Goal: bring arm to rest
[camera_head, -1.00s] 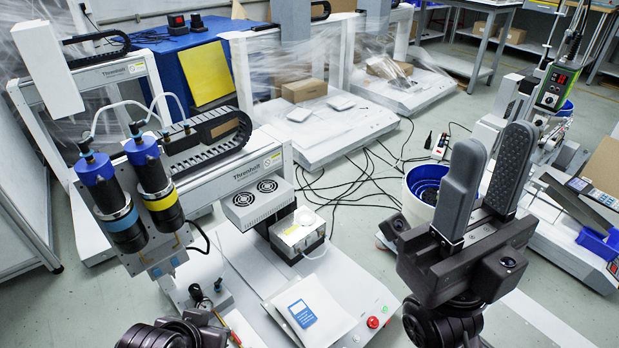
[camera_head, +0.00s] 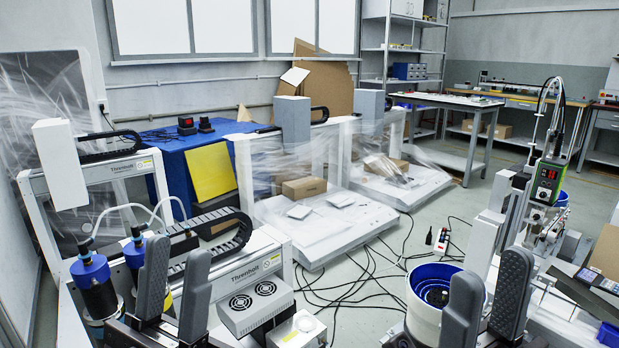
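My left gripper (camera_head: 177,252) stands upright at the lower left, its two dark grey fingers apart with nothing between them. It is in front of the screwdriver gantry and hides part of its tool head. My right gripper (camera_head: 490,268) stands upright at the lower right, fingers also apart and empty. It overlaps the right side of a blue-and-white bucket (camera_head: 425,312) in the picture. Both wrists are partly cut off by the lower edge.
Wrapped machines (camera_head: 335,232) and a blue-covered table (camera_head: 175,165) stand behind. Black cables (camera_head: 350,275) lie on the floor. A screwdriver station with a green-cased controller (camera_head: 547,182) is at right.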

